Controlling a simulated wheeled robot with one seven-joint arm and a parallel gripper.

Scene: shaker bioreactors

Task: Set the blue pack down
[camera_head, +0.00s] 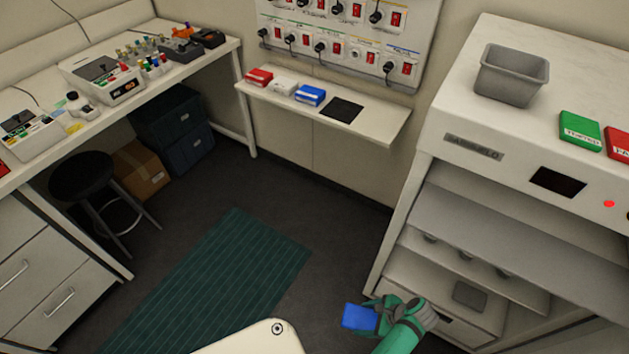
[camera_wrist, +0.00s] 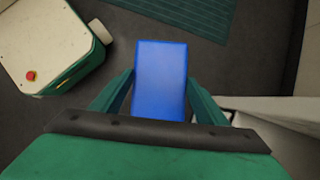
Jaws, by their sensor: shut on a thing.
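The blue pack (camera_head: 359,316) is a plain blue block at the bottom of the head view, held above the dark floor beside the shaker cabinet. My gripper (camera_head: 371,314) is shut on it. In the wrist view the blue pack (camera_wrist: 161,80) stands out lengthwise between the two green fingers of my gripper (camera_wrist: 161,100). A second blue pack (camera_head: 310,95) lies on the wall shelf (camera_head: 376,125), next to a white pack (camera_head: 284,85) and a red pack (camera_head: 259,77). A black square (camera_head: 343,110) is on the shelf to their right.
The shaker cabinet (camera_head: 470,155) stands at right with open shelves; a grey bin (camera_head: 512,75) and a green pack (camera_head: 580,131) are on its top. A bench (camera_head: 130,100) and black stool (camera_head: 84,176) are at left. The floor with a green mat (camera_head: 215,280) is clear.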

